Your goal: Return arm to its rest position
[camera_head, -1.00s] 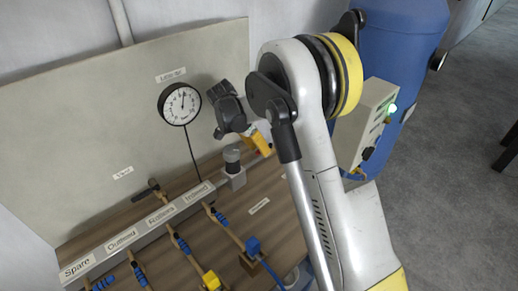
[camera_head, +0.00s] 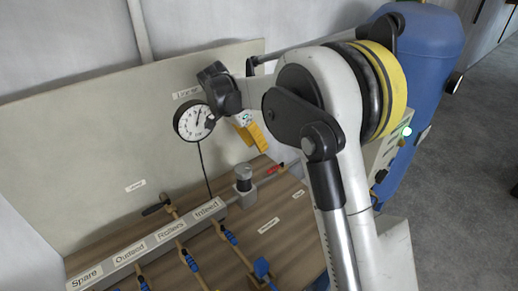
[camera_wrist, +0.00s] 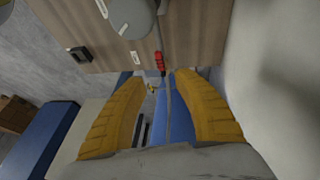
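My arm (camera_head: 345,100) fills the right middle of the head view, its elbow bent and raised in front of the workbench. My gripper (camera_head: 254,137) has yellow fingers and hangs over the bench, just right of the gauge in the picture. In the wrist view the two yellow fingers of my gripper (camera_wrist: 160,78) stand wide apart with nothing held between them. A red-handled part (camera_wrist: 160,62) shows beyond the fingertips, apart from them.
A round dial gauge (camera_head: 194,121) is in front of the pale back panel (camera_head: 100,140). A labelled rail (camera_head: 150,243) and a grey cylindrical fitting (camera_head: 244,178) are on the wooden bench. A blue tank (camera_head: 430,50) stands at right. Grey floor (camera_head: 460,200) is clear there.

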